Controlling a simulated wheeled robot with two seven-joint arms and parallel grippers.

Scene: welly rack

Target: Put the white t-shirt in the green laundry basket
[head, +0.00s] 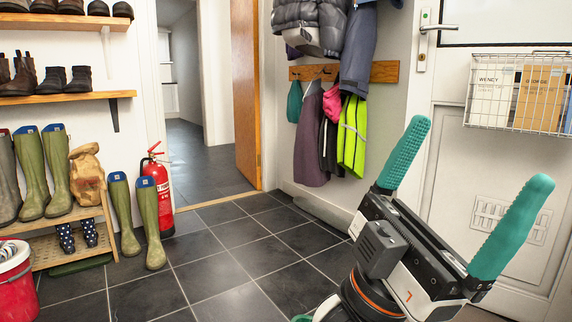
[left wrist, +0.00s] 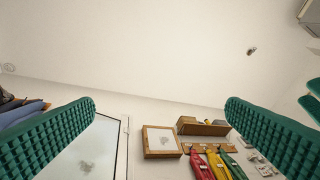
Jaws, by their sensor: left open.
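I do not see the white t-shirt in either view. I cannot make out the green laundry basket; only a small green edge (head: 302,318) shows at the bottom of the head view, mostly hidden by my arm, and I cannot tell what it is. My left gripper (head: 477,152) is raised at the lower right of the head view, open and empty, its teal fingers wide apart. In the left wrist view its fingers (left wrist: 160,110) frame the ceiling and upper wall. Teal pieces at that view's right edge look like part of my right gripper (left wrist: 313,97).
Wellies (head: 46,175) and a bench rack (head: 75,253) stand at left, with a red bucket (head: 15,285) in front. A fire extinguisher (head: 158,185) stands by the doorway. Coats (head: 352,130) hang at centre. A wire basket (head: 495,100) hangs on the white door. The middle floor is clear.

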